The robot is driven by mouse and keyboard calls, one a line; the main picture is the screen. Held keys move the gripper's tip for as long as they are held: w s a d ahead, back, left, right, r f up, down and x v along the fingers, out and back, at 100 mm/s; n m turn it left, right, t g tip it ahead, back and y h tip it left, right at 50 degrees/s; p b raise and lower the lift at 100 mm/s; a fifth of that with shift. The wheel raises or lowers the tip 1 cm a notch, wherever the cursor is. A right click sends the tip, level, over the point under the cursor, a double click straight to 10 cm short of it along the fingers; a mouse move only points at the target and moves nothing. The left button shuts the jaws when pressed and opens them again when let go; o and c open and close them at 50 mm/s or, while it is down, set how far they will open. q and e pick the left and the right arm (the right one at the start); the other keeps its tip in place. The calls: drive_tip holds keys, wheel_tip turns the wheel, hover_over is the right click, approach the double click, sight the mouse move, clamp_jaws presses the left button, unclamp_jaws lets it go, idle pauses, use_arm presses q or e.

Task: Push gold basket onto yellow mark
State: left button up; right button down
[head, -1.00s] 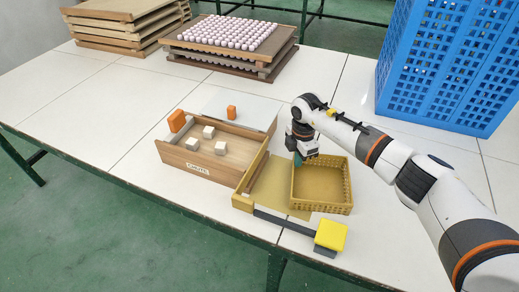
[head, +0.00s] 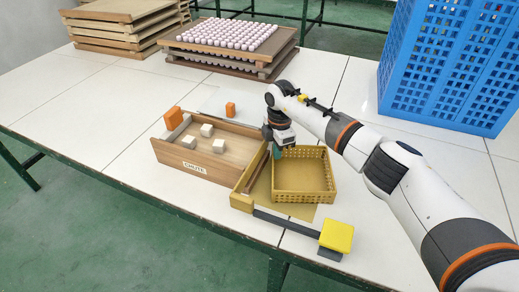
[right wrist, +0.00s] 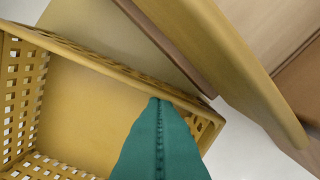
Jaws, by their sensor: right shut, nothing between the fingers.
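The gold basket (head: 303,194), an open box with latticed walls, stands on the table at centre right. It also fills the left of the right wrist view (right wrist: 75,105). A flat dull-yellow patch, the yellow mark (head: 262,190), shows left of and in front of the basket; the basket covers part of it. My right gripper (head: 277,153) is shut and empty, with its teal fingers at the basket's back left corner. In the right wrist view the fingertips (right wrist: 155,102) are at the inner side of a basket wall; contact is hard to tell. My left gripper is not in view.
A gold-coloured bar (head: 241,201) edges the wooden chute tray (head: 196,177), left of the mark. A dark strip leads to a yellow block (head: 337,235) in front. A large blue crate (head: 440,70) stands behind right. Bare table lies right of the basket.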

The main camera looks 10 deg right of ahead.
drive_tip(key=shift+w+a+f+b, duration=0.1)
drive_tip(key=shift+w+a+b, duration=0.35)
drive_tip(key=shift+a+b, duration=0.35)
drive_tip(key=shift+s+d+r+p, duration=0.25)
drive_tip(key=shift+d+p, duration=0.2)
drive_tip(key=shift+p, duration=0.4)
drive_tip(key=shift+s+d+p, duration=0.3)
drive_tip(key=shift+d+p, duration=0.2)
drive_tip(key=shift+p, duration=0.1)
wheel_tip(320, 180, up, 11)
drive_tip(key=p, duration=0.8)
drive_tip(key=shift+f, duration=0.15)
